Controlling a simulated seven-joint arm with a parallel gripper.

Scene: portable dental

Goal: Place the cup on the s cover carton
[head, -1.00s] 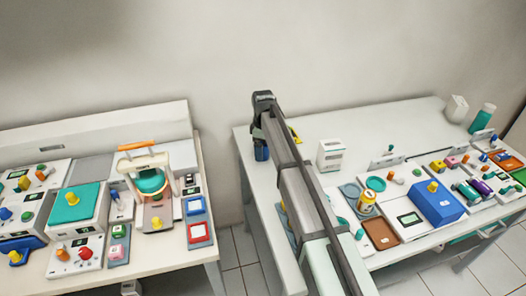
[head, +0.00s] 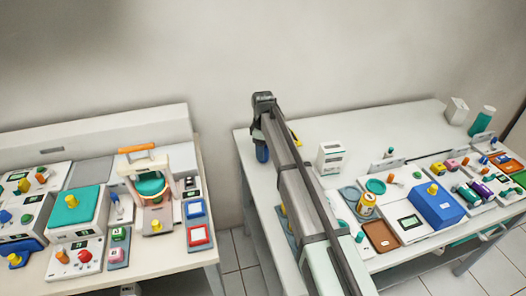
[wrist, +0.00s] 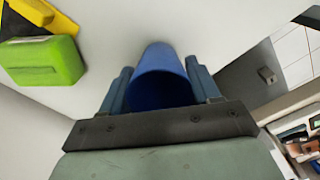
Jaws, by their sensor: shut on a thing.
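A blue cup (wrist: 162,80) sits between the two fingers of my gripper (wrist: 163,92) in the wrist view, and the fingers are shut on its sides. In the head view the cup (head: 262,154) shows below my gripper (head: 260,140), near the back left corner of the right table. I cannot tell whether it touches the tabletop. A white carton (head: 331,157) stands upright on the table, to the right of my arm. Another white carton (head: 456,110) stands at the back right. The print on both is too small to read.
A green and yellow object (wrist: 42,58) lies close to the cup in the wrist view. Trays, a yellow can (head: 367,205) and a blue box (head: 437,204) crowd the right table's front. Its back middle (head: 385,128) is clear. A second table with devices stands left.

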